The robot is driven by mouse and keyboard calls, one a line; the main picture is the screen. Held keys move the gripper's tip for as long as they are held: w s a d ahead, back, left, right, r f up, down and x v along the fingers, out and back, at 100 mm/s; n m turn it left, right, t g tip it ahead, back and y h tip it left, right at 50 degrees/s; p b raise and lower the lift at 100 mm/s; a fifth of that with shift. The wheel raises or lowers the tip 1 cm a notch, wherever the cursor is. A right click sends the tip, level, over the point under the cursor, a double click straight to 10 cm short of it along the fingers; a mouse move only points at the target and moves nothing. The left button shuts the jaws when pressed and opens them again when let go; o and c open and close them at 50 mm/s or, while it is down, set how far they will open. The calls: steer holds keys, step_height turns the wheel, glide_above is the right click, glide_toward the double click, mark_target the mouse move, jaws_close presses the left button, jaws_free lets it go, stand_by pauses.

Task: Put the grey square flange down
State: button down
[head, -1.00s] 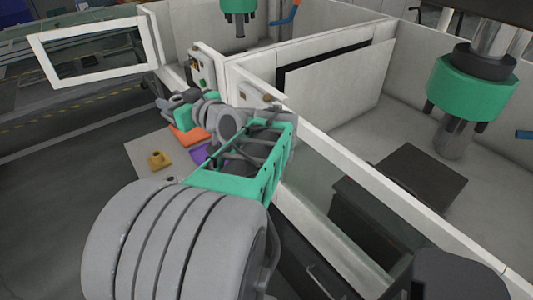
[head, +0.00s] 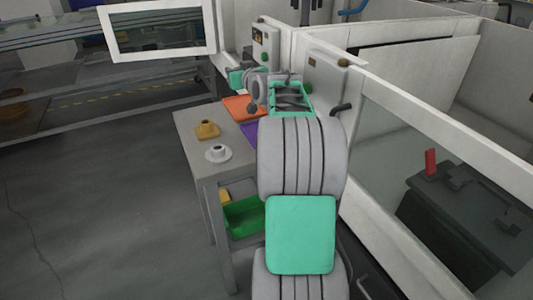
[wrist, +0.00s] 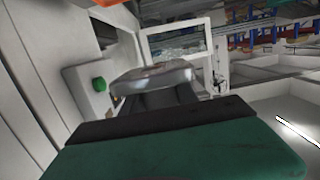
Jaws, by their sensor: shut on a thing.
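The grey square flange (wrist: 152,79) shows in the wrist view as a shiny light-grey plate at the tips of my gripper (wrist: 155,92). My gripper is shut on it, and its fingers hide the flange's near side. In the head view my arm covers most of my gripper and I cannot make out the flange there. The end of my arm is beyond the table's far edge, near the white wall and control boxes.
A grey table (head: 189,134) carries a yellow flanged part (head: 207,130), a pale round flange (head: 218,153), an orange tray (head: 243,106) and a partly hidden purple tray (head: 249,131). A green bin (head: 245,214) sits below. A white-framed enclosure with control boxes (head: 326,78) stands at right.

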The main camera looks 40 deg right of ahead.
steer(key=shift+w+a+f, duration=0.25)
steer(key=shift+w+f, duration=0.05)
steer(key=shift+w, duration=0.25)
steer(key=s+f, duration=0.3)
steer(key=s, duration=0.1)
steer(key=s+f+b, duration=0.1)
steer(key=s+f, duration=0.2)
steer(key=s, duration=0.2)
steer(key=s+f+b, duration=0.1)
steer(key=s+f, duration=0.2)
steer(key=s, duration=0.1)
steer(key=shift+s+f, duration=0.25)
steer(key=shift+s, duration=0.15)
steer(key=shift+f+b, duration=0.35)
steer(key=shift+f, duration=1.15)
steer(key=shift+f, duration=0.2)
steer(key=c, duration=0.9)
jaws_free()
steer(key=shift+c, duration=0.2)
steer(key=shift+r, duration=0.1)
steer(key=v, duration=1.2)
